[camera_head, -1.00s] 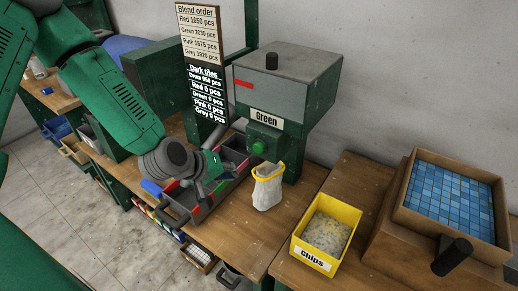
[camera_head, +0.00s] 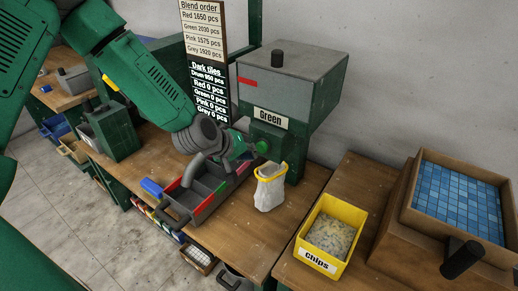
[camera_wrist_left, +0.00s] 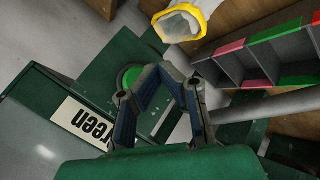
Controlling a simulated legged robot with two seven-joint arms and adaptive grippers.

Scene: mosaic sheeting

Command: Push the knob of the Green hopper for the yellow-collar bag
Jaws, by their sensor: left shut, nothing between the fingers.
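The Green hopper (camera_head: 292,80) is a grey-topped box on a dark green stand, with a white "Green" label and a round green knob (camera_head: 263,147) below it. The knob also shows in the wrist view (camera_wrist_left: 131,77), beside the fingertips. The white yellow-collar bag (camera_head: 268,193) stands upright under the hopper; it shows at the top of the wrist view (camera_wrist_left: 180,24). My left gripper (camera_head: 247,152) is shut and empty, just left of the knob; I cannot tell whether it touches. My right gripper is not in view.
A divided grey tray (camera_head: 178,222) with coloured edges lies below my left gripper. A yellow Chips bin (camera_head: 305,245) stands right of the bag. A blue tile tray (camera_head: 405,215) is at far right. The order board (camera_head: 208,60) stands left of the hopper.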

